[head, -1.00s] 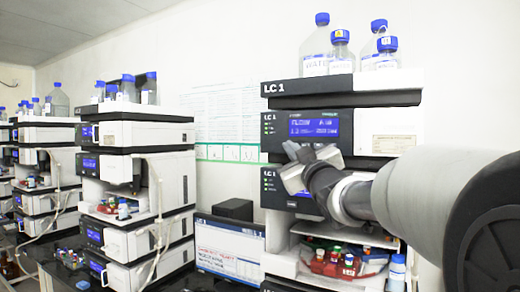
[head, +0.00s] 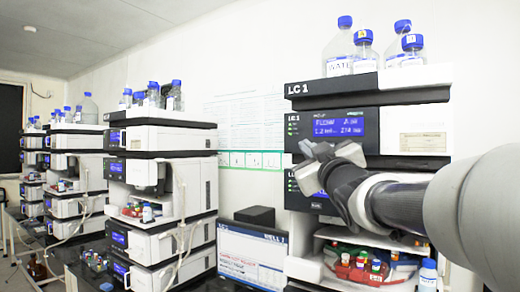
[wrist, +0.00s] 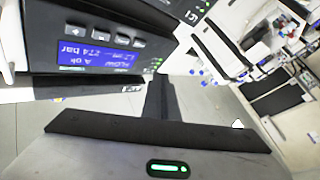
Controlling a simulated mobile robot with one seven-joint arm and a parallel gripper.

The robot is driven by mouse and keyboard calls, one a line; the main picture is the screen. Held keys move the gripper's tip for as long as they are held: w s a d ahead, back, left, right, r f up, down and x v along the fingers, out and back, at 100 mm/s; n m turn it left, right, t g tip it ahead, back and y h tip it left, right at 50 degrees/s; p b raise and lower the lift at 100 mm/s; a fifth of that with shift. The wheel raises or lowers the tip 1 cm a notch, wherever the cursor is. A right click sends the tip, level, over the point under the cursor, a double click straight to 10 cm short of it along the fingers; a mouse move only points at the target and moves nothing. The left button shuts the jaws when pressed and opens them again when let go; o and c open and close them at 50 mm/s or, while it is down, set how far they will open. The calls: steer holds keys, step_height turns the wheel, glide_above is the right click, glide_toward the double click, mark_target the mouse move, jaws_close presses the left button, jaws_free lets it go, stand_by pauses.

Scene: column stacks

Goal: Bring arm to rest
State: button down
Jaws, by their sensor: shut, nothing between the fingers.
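My gripper (head: 314,167) is raised in front of the LC 1 column stack (head: 303,242) at the right of the head view. Its fingers look closed together with nothing held. It hides part of the stack's middle front, beside the blue display (head: 338,127). My arm reaches in from the right edge. A gap between gripper and stack cannot be judged exactly.
Several blue-capped bottles (head: 344,48) stand on top of the LC 1 stack. More stacks (head: 160,190) stand left. A floor strip is free at far left.

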stand_by(0.6)
steer(key=s+f+m+g+h+p, duration=0.1)
steer(key=s+f+m+g+p, duration=0.2)
steer(key=s+f+g, duration=0.4)
steer(key=s+f+m+g+h+p, duration=0.1)
steer(key=s+f+m+g+p, duration=0.3)
steer(key=s+f, duration=1.7)
steer(key=s+g+p, duration=0.1)
steer(key=s+g, duration=0.2)
steer(key=g, duration=0.1)
steer(key=shift+s+f+g+h+p, duration=0.15)
steer(key=shift+s+g+h+p, duration=0.15)
steer(key=shift+p, duration=0.1)
steer(key=shift+d, duration=0.1)
stand_by(2.2)
